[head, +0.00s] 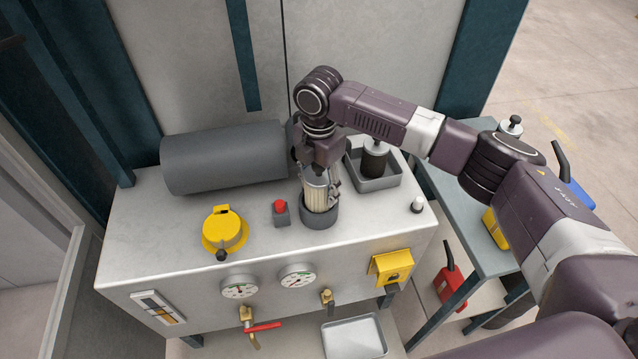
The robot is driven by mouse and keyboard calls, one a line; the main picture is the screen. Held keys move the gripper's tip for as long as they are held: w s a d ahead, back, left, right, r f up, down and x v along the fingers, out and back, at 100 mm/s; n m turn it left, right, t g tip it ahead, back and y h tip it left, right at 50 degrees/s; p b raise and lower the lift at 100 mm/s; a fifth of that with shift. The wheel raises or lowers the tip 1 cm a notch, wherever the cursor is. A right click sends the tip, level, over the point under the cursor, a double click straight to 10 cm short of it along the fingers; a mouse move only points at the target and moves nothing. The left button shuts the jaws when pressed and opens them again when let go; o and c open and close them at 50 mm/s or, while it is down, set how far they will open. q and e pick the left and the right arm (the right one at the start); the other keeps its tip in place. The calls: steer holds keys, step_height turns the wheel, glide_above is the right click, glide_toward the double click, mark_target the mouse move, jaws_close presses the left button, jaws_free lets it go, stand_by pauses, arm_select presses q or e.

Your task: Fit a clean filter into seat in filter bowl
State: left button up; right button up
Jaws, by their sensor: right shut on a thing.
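My right gripper (322,178) points down and is shut on a pale, pleated filter (320,197). The filter stands upright in line with the dark grey filter bowl (319,219) on the machine's top. Its lower end is inside or just behind the bowl's rim. I cannot tell whether it touches the seat, as the rim hides that end. The gripper fingers cover the filter's upper part. A dark, dirty-looking filter (375,163) with a light top stands in a grey tray (382,184) to the right. My left gripper is out of view.
A red button (280,210), a yellow cap (224,232) and a small white-topped knob (417,205) stand nearby. A side table (482,262) is at the right. The top's front strip is clear.

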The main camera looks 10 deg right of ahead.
steer(key=shift+f+b, duration=0.3)
steer(key=shift+f, duration=0.75)
steer(key=o, duration=1.4)
steer(key=shift+r, duration=0.1)
step_height(320, 180, up, 12)
steer(key=shift+f, duration=0.1)
steer(key=shift+f, duration=0.1)
